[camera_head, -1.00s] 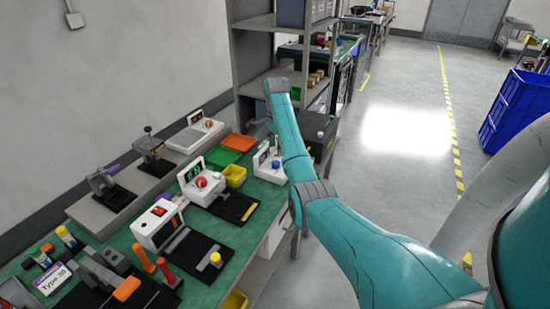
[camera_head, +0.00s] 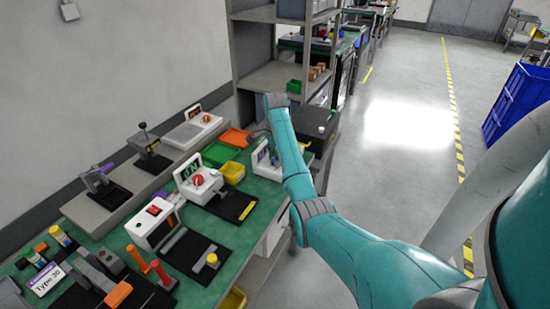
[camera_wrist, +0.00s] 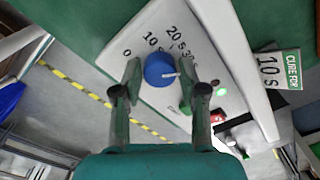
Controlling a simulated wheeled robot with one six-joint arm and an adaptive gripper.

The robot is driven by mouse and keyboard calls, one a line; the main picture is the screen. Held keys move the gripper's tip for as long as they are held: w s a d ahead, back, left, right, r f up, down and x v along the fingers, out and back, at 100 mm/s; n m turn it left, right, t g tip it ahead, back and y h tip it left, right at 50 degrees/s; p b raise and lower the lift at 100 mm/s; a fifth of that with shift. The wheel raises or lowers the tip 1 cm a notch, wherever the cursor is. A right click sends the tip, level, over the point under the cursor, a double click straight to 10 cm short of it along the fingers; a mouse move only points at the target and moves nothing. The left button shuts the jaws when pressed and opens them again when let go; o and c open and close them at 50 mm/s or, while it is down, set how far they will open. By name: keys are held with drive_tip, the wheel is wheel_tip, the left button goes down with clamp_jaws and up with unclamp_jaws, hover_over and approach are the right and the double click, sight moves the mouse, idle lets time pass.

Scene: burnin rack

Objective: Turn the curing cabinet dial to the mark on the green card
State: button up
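In the wrist view a round blue dial (camera_wrist: 159,70) sits on a white sloped panel (camera_wrist: 222,62), the curing cabinet's face. Black marks 0, 10 s, 20 s and 30 run around its upper side. A white pointer line on the dial points to the right in the picture. The green-topped card (camera_wrist: 278,68) reads "CURE FOR 10 s" and stands at the right. My gripper (camera_wrist: 160,86) is open, one finger on each side of the dial; I cannot tell whether either finger touches it.
A red knob and a small green light (camera_wrist: 221,92) are near the right finger. In the head view the green bench (camera_head: 120,238) holds several fixtures, a yellow bin (camera_head: 232,172) and green and orange trays.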

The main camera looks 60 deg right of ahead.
clamp_jaws()
drive_tip(key=shift+n, duration=0.3)
drive_tip(key=n, duration=1.9)
idle(0.3)
